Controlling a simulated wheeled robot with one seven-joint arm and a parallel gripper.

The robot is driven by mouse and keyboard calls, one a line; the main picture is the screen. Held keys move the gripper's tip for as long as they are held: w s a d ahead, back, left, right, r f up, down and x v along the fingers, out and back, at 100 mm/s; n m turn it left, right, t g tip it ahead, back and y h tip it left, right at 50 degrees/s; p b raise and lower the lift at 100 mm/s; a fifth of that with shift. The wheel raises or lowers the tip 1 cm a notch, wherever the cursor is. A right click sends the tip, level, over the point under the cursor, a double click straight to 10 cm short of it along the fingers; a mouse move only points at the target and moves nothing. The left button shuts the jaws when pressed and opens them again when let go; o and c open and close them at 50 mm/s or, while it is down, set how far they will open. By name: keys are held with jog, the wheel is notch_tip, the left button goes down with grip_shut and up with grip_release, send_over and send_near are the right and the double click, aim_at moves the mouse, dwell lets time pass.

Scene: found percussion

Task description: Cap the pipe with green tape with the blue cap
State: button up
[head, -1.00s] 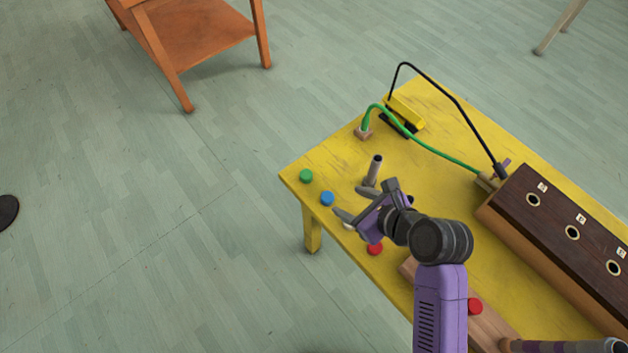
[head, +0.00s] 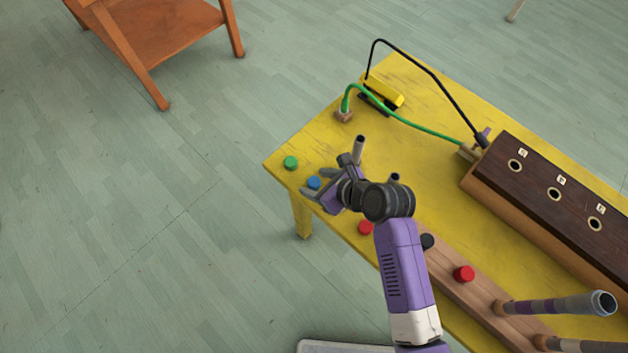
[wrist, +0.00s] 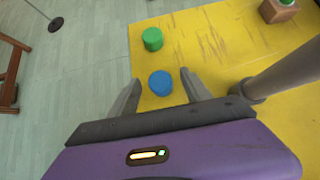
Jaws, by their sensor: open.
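The blue cap (head: 314,183) lies on the left end of the yellow table. My gripper (head: 316,181) is open around it, seen from above. In the wrist view the blue cap (wrist: 161,83) sits between the two open fingertips (wrist: 160,75), with a gap on each side. I cannot tell whether the fingers are at its height. I cannot make out green tape on any pipe.
A green cap (head: 290,163) lies beside the blue one. Red caps (head: 464,273) and a black cap are near a wooden rail (head: 452,285). A dark wooden box with round holes (head: 545,190) stands on the right. A green hose (head: 415,126) crosses the back of the yellow table (head: 318,140).

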jog(key=shift+c, duration=0.5)
grip_shut()
jog(key=shift+r, duration=0.1)
